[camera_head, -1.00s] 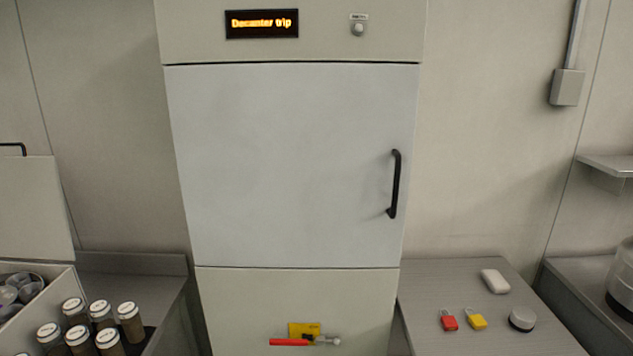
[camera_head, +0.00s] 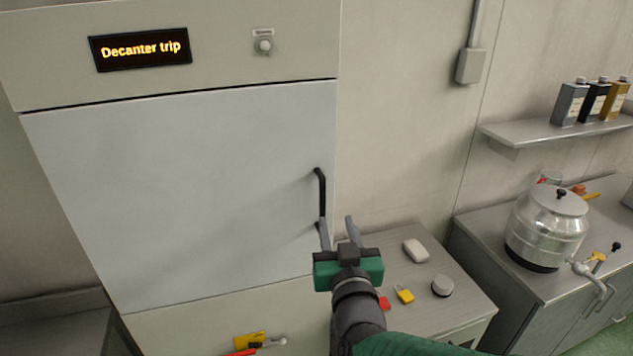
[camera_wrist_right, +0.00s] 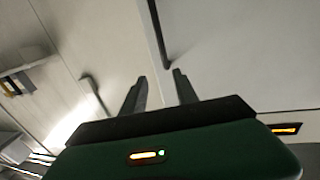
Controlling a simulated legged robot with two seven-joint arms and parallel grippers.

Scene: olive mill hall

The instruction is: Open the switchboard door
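The switchboard door (camera_head: 180,190) is a flat light grey panel and looks shut in its cabinet. Its black vertical bar handle (camera_head: 321,198) is near the door's right edge. My right gripper (camera_head: 337,226) is open, its two grey fingers pointing up at the handle's lower end. In the right wrist view the open fingers (camera_wrist_right: 158,88) are empty, and the dark handle bar (camera_wrist_right: 157,32) shows just beyond them, between their tips in the picture. I cannot tell whether they touch it. My left gripper is not in view.
A display reading "Decanter trip" (camera_head: 140,49) and a knob (camera_head: 264,46) are above the door. A side table (camera_head: 440,285) at right holds a white block (camera_head: 416,250), a yellow padlock (camera_head: 403,293), a red one and a round puck (camera_head: 442,286). A steel pot (camera_head: 546,230) stands further right.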

